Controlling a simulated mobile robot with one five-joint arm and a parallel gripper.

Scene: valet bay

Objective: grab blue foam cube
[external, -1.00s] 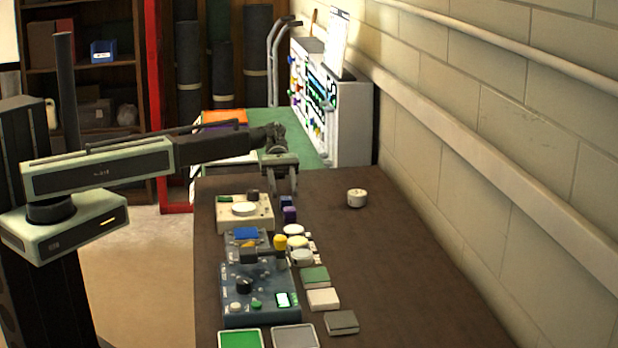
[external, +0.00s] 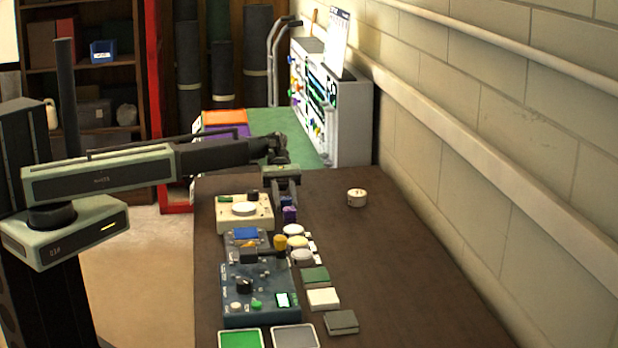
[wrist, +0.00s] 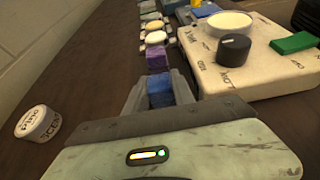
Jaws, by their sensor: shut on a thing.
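The blue foam cube (wrist: 160,90) sits between my gripper's two fingers in the wrist view, with its lower part hidden by the gripper body. My gripper (external: 287,198) is down at the table, its fingers shut on the blue cube, which shows only as a small dark blue patch in the external view (external: 287,201). A purple block (external: 290,214) stands just beyond the fingertips, close to the blue cube; it also shows in the wrist view (wrist: 157,58).
A cream box with a round white top (external: 258,221) stands close beside my gripper. A round white tin (external: 357,197) stands apart on the brown table (external: 400,270). A blue control box (external: 262,305) and several pads lie nearer the camera. The table's right side is clear.

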